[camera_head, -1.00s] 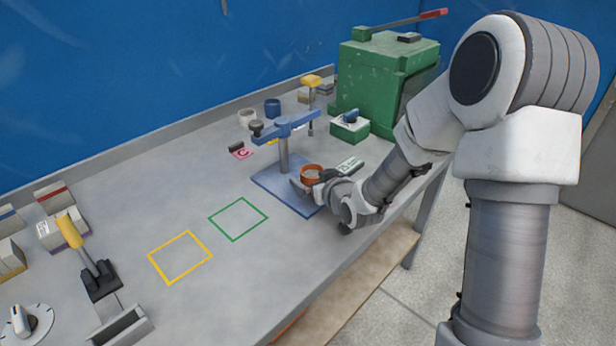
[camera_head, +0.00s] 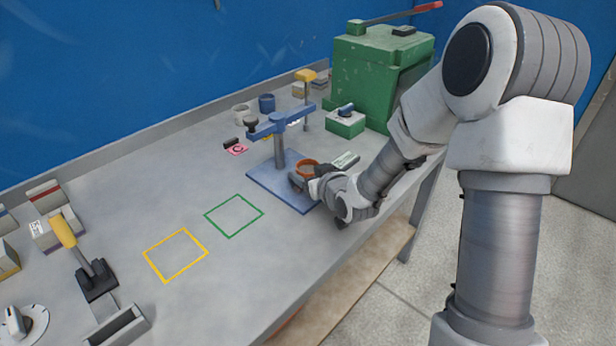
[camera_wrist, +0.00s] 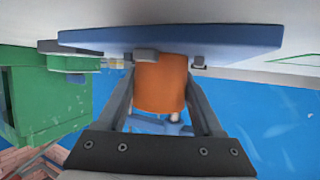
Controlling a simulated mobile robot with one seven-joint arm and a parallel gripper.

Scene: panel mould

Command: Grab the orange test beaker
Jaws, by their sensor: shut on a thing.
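The orange test beaker (camera_head: 306,165) is at the right side of the blue press stand's base plate (camera_head: 268,181). It also shows in the wrist view (camera_wrist: 160,84), between the two fingers. My gripper (camera_head: 306,180) is shut on the beaker, with one finger on each side of it. In the wrist view my gripper (camera_wrist: 160,90) points toward the blue plate, which lies across the top of the picture. The near finger and wrist hide part of the beaker in the head view. I cannot tell whether the beaker touches the plate.
The blue stand's post and arm (camera_head: 280,125) rise just behind the beaker. A green machine (camera_head: 375,75) and a small green box (camera_head: 345,123) stand farther back. Green (camera_head: 234,236) and yellow (camera_head: 150,253) outlined squares on the bench are empty. A yellow-handled lever (camera_head: 62,232) stands at left.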

